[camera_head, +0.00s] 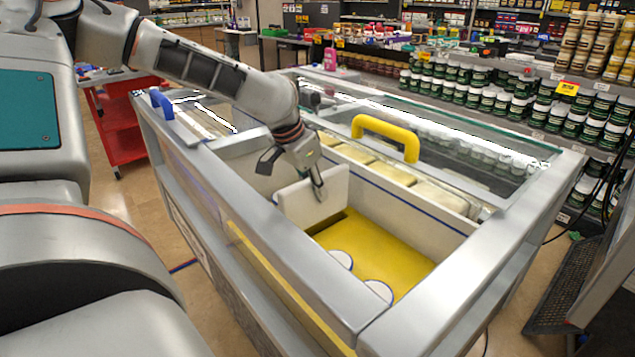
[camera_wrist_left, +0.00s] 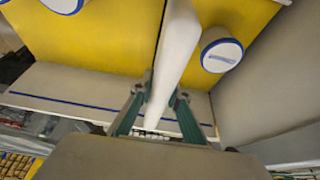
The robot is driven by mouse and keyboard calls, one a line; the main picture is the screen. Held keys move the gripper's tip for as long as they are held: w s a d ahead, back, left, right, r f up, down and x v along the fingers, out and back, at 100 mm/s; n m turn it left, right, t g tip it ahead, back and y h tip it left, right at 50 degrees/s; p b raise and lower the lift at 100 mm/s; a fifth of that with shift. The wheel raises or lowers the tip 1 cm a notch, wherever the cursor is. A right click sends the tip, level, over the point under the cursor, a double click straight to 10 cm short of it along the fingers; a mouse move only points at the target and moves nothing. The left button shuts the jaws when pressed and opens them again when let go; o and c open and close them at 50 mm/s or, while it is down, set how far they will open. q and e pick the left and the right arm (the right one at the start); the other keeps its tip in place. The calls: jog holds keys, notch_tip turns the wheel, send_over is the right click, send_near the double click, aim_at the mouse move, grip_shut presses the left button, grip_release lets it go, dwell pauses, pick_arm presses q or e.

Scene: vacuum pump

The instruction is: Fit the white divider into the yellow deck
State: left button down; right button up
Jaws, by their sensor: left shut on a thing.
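The white divider (camera_head: 302,207) is a flat upright panel inside the chest, over the left part of the yellow deck (camera_head: 385,245). My left gripper (camera_head: 319,192) is shut on its upper edge. In the left wrist view the divider (camera_wrist_left: 178,45) runs edge-on away from between the fingers (camera_wrist_left: 156,108), with yellow deck (camera_wrist_left: 110,45) on both sides. A dark slot-like line (camera_head: 328,222) shows in the deck beside the divider's lower edge. I cannot tell whether the divider touches the deck or sits in the slot. My right gripper is not in view.
Two white round pieces with blue rims (camera_head: 340,259) (camera_head: 378,291) stand on the deck near the front wall. The grey chest rim (camera_head: 290,250) surrounds the deck. A glass lid with a yellow handle (camera_head: 385,133) lies behind. Shelves of jars (camera_head: 500,95) stand at the back.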

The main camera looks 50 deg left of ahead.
aim_at(316, 208)
pick_arm(q)
jog(key=shift+f, duration=0.6)
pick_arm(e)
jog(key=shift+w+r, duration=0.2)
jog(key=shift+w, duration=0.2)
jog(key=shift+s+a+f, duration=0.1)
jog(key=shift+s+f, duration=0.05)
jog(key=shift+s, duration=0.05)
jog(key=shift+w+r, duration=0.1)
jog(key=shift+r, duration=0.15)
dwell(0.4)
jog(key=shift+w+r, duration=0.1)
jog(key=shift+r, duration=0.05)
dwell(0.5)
pick_arm(q)
jog(key=shift+f, duration=0.5)
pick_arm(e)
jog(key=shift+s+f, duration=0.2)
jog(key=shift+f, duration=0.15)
pick_arm(q)
jog(key=shift+f+b, duration=0.4)
jog(key=shift+f, duration=0.65)
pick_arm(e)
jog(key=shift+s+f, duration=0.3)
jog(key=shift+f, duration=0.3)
pick_arm(q)
jog(key=shift+f, duration=0.55)
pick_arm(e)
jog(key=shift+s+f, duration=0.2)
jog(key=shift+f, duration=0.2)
